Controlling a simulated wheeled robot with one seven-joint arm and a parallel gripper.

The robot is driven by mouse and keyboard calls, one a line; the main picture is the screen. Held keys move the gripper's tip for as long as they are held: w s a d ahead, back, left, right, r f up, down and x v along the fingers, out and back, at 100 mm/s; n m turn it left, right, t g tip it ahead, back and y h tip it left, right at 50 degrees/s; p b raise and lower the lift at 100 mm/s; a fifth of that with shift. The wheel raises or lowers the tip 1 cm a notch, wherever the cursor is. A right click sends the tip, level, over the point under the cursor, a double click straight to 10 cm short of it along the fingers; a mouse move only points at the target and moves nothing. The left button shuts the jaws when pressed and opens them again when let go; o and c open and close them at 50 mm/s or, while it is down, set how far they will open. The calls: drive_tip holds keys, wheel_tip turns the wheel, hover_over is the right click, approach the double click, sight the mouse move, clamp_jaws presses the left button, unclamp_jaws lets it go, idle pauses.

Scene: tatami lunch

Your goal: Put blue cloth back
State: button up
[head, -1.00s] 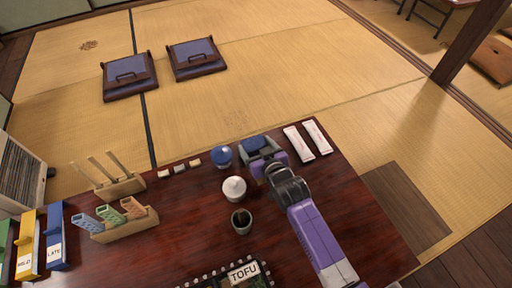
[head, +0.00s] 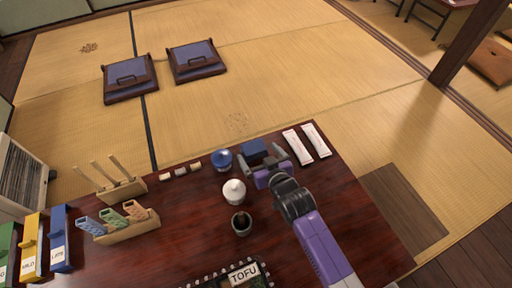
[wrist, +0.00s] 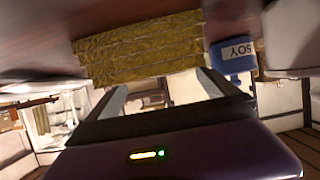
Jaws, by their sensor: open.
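The blue cloth (head: 254,148) shows in the head view as a small dark-blue block at the table's far edge, right of a blue-topped jar (head: 221,160). My gripper (head: 265,159) is open beside it, on the near side. Its fingers partly overlap the block in the picture, and I cannot tell whether they touch it. In the wrist view the two open fingers have nothing held between them. A folded, gold-patterned piece (wrist: 140,48) lies beyond them, next to the blue SOY jar (wrist: 232,55); I cannot tell whether it is the cloth's other side.
A white lidded pot (head: 234,191) and a dark cup (head: 241,224) stand left of my arm. Two white packets (head: 306,143) lie right of the gripper. A TOFU tray (head: 230,278) is at the near edge. Wooden racks (head: 125,224) stand left. The right table is mostly clear.

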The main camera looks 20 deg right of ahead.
drive_tip(key=p+v, duration=0.2)
drive_tip(key=v, duration=0.6)
drive_tip(key=shift+s+r+p, duration=0.2)
drive_tip(key=shift+s+p, duration=0.1)
drive_tip(key=shift+p, duration=0.1)
drive_tip(key=s, duration=1)
drive_tip(key=shift+s+d+r, duration=0.15)
drive_tip(key=shift+d+r, duration=0.05)
drive_tip(key=shift+r, duration=0.2)
drive_tip(key=s+r+t, duration=0.1)
drive_tip(key=s+r, duration=1.6)
drive_tip(key=s, duration=0.4)
drive_tip(key=shift+s+r, duration=0.2)
drive_tip(key=shift+s, duration=0.05)
wheel_tip(320, 180, up, 31)
drive_tip(key=p, duration=3.1)
